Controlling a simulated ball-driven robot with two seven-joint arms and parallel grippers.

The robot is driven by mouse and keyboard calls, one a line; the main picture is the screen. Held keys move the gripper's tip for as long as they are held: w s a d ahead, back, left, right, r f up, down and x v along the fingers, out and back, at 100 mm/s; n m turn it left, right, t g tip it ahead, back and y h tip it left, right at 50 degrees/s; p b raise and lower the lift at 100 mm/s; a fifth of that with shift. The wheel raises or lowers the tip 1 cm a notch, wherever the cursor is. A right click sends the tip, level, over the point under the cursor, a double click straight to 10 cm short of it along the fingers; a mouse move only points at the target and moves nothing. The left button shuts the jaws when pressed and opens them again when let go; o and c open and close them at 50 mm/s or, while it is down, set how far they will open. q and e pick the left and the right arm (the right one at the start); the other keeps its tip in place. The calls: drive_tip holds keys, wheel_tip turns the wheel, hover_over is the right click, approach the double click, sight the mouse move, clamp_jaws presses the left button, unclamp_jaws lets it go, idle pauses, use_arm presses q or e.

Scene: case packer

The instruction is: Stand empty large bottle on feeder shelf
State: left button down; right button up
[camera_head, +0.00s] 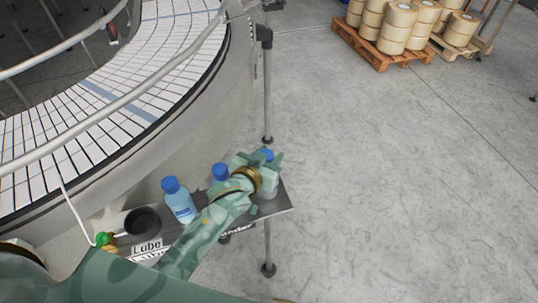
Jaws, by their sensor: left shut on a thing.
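The dark feeder shelf (283,207) runs beside the curved conveyor. My left gripper (268,170) is over the shelf's right end and is shut on a large bottle with a blue cap (267,154). The gripper hides most of this bottle, and I cannot tell if its base touches the shelf. A blue-capped bottle with a blue label (181,203) stands upright on the shelf to the left. Another blue-capped bottle (220,173) stands between them, partly hidden by my left arm. My right gripper is not in view.
A black cup (143,222), a small green-topped bottle (103,239) and a "Lube" label (148,246) are at the shelf's left end. The conveyor (100,100) with its metal rail is behind. A post (267,100) rises near the shelf. Pallets with rolls (398,25) are far off; the right floor is clear.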

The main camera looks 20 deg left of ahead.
use_arm(q)
drive_tip(key=shift+f, duration=0.4)
drive_tip(key=c, duration=0.9)
unclamp_jaws()
drive_tip(key=shift+o, duration=0.2)
